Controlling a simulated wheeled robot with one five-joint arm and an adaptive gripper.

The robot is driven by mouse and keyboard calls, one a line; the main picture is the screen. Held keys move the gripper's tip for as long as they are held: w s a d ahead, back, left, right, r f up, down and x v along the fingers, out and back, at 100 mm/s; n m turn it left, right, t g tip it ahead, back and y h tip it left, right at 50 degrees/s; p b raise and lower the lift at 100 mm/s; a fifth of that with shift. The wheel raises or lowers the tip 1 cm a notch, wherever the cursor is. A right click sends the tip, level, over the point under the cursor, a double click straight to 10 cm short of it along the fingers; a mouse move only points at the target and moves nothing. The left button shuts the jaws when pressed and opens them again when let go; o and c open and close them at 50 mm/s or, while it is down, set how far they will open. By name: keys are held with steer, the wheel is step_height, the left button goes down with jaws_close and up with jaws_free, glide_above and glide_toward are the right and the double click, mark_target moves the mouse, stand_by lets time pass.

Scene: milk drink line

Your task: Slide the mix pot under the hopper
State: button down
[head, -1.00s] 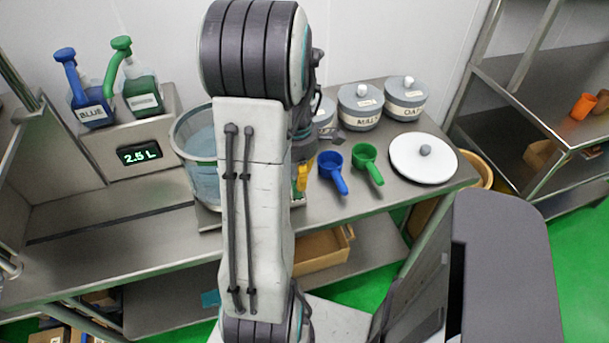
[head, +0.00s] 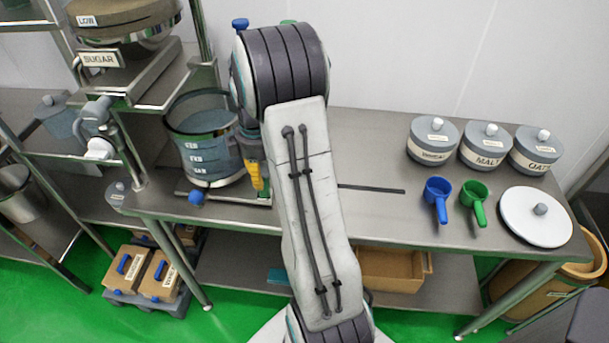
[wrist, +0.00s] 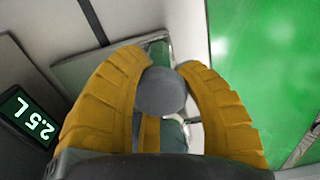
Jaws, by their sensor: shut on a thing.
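The mix pot (head: 207,155) is a clear, dark-rimmed vessel with pale markings. It stands upright on a steel base on the counter, just right of the hopper stand. The hopper is the steel bowl (head: 128,38) over a shelf labelled SUGAR at the upper left. The pot looks beside and below it; I cannot tell how far under it reaches. My gripper (head: 256,177) is at the pot's right side, partly hidden by my arm. In the wrist view my yellow fingers (wrist: 165,78) close around a grey round knob (wrist: 160,92), apparently the pot's handle.
A blue knob (head: 196,197) sits at the counter's front by the pot. Right of my arm are a blue scoop (head: 437,190), a green scoop (head: 473,193), lidded jars (head: 486,146) and a white round lid (head: 535,216). The counter between has a dark slot (head: 372,189).

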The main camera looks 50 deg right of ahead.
mark_target(216, 167)
steer(key=w+a, duration=0.2)
steer(key=w, duration=0.1)
steer(key=w+a+p, duration=0.1)
steer(key=w+a, duration=0.1)
steer(key=w, duration=0.1)
steer(key=w+a+p, duration=0.1)
steer(key=w+a, duration=0.1)
steer(key=w, duration=0.1)
steer(key=shift+w+a+r, duration=0.25)
steer(key=shift+a+r, duration=0.05)
steer(key=c, duration=1.3)
jaws_free()
steer(key=shift+o, duration=1.4)
steer(key=shift+a, duration=0.15)
steer(key=shift+f, duration=0.15)
steer(key=shift+s, duration=0.1)
steer(key=shift+s+f, duration=0.1)
